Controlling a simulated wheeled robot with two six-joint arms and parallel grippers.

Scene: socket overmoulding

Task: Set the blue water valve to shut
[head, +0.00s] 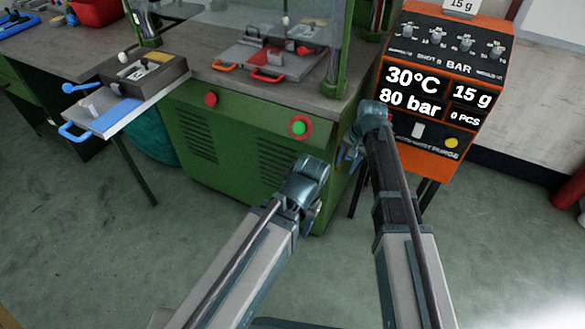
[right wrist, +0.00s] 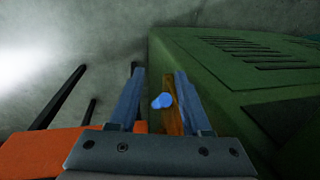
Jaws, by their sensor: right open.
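The blue water valve (right wrist: 162,101) shows in the right wrist view as a small blue piece beside a brass-coloured part (right wrist: 174,110). It lies between the two fingers of my right gripper (right wrist: 163,103), which is open. I cannot tell whether a finger touches it. I cannot make out the valve there. My left gripper (head: 313,212) hangs in front of the machine, its fingers mostly hidden behind the wrist.
The green machine (head: 210,150) stands close to the left of my right gripper. The orange control unit (head: 440,168), with lit readouts, stands on dark legs to its right. A tray with a blue handle (head: 110,118) juts out at left. The floor in front is clear.

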